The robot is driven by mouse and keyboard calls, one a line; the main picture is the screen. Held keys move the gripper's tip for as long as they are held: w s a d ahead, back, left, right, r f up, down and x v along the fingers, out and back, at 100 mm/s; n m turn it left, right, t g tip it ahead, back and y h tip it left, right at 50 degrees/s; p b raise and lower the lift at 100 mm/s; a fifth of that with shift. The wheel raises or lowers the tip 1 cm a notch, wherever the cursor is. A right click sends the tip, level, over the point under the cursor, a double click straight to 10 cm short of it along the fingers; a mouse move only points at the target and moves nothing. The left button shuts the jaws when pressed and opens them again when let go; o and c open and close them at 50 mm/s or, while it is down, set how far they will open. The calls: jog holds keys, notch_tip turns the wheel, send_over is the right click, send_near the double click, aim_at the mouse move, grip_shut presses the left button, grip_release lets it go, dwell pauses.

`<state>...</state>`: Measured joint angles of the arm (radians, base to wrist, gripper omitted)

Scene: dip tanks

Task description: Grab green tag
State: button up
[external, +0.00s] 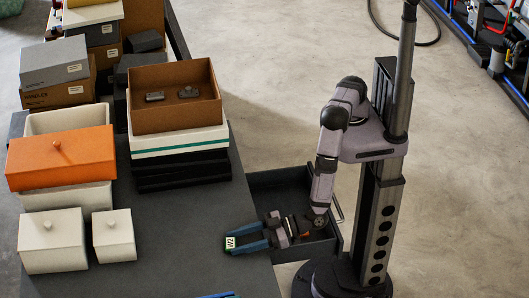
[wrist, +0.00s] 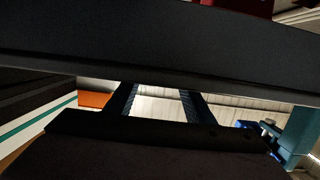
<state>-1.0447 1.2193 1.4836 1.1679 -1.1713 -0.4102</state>
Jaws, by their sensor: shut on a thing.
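My gripper (external: 236,243) is low over the right part of the dark table, its two blue fingers pointing left. It is shut on a small pale greenish tag (external: 230,242) marked "W2", which shows at the fingertips. I cannot tell whether the tag touches the table top. In the wrist view the fingers (wrist: 160,100) stand apart, and a dark slab crosses in front of their ends. The tag cannot be made out there.
A dark open drawer (external: 283,181) lies behind my gripper. A brown tray (external: 176,117) with two small dark items sits on stacked trays. An orange lidded box (external: 62,160) and two white lidded boxes (external: 52,242) (external: 114,240) stand left. Table around my gripper is clear.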

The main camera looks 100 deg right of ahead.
jog(key=shift+r, duration=0.2)
notch_tip(320, 180, up, 10)
jog(key=b, duration=0.2)
jog(key=shift+f, duration=0.2)
dwell(0.4)
